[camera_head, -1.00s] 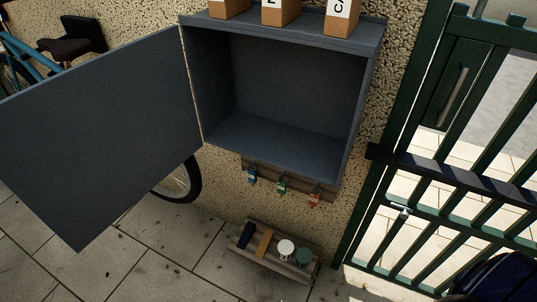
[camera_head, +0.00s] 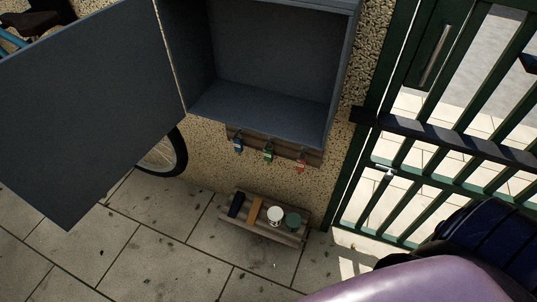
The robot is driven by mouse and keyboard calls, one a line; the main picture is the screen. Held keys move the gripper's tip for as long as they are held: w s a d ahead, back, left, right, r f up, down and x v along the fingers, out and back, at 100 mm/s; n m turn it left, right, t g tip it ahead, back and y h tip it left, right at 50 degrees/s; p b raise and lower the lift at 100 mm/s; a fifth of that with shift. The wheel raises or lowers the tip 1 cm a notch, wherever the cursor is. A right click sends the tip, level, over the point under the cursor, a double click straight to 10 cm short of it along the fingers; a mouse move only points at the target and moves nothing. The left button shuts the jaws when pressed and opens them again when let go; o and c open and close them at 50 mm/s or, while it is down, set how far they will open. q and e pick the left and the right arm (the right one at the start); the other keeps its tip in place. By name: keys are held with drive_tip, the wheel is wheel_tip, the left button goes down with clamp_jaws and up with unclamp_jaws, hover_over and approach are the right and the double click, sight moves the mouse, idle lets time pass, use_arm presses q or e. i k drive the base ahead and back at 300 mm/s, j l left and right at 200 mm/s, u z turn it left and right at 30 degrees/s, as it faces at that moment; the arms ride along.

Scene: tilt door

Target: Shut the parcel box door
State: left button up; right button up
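The parcel box (camera_head: 273,75) is a dark grey box on the rough wall, and its inside looks empty. Its door (camera_head: 85,105) is a flat grey panel hinged on the box's left side. The door stands wide open, swung out to the left. Neither of my grippers shows in the head view. A smooth purple shape fills the bottom right edge, and I cannot tell what it is.
Keys with coloured tags (camera_head: 268,152) hang on a rail under the box. A wooden tray (camera_head: 258,231) with small items sits on the paving below. A green barred gate (camera_head: 440,150) stands at the right. A dark blue ribbed object (camera_head: 485,245) is at the lower right. A bicycle wheel (camera_head: 166,158) shows behind the door.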

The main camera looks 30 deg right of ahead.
sight(82, 103)
drive_tip(key=j+z, duration=0.1)
drive_tip(key=z, duration=0.65)
drive_tip(key=j+z, duration=0.85)
drive_tip(key=j, duration=0.25)
drive_tip(key=k+j+z, duration=0.2)
drive_tip(key=j+z, duration=0.25)
drive_tip(key=k+j, duration=0.15)
drive_tip(key=j, duration=0.2)
drive_tip(key=k+j, duration=0.15)
drive_tip(key=j, duration=0.2)
drive_tip(key=k+j, duration=0.1)
drive_tip(key=j, duration=0.25)
drive_tip(key=k+j+z, duration=0.1)
drive_tip(key=j, duration=0.25)
drive_tip(key=k+j, duration=0.2)
drive_tip(key=j, duration=0.15)
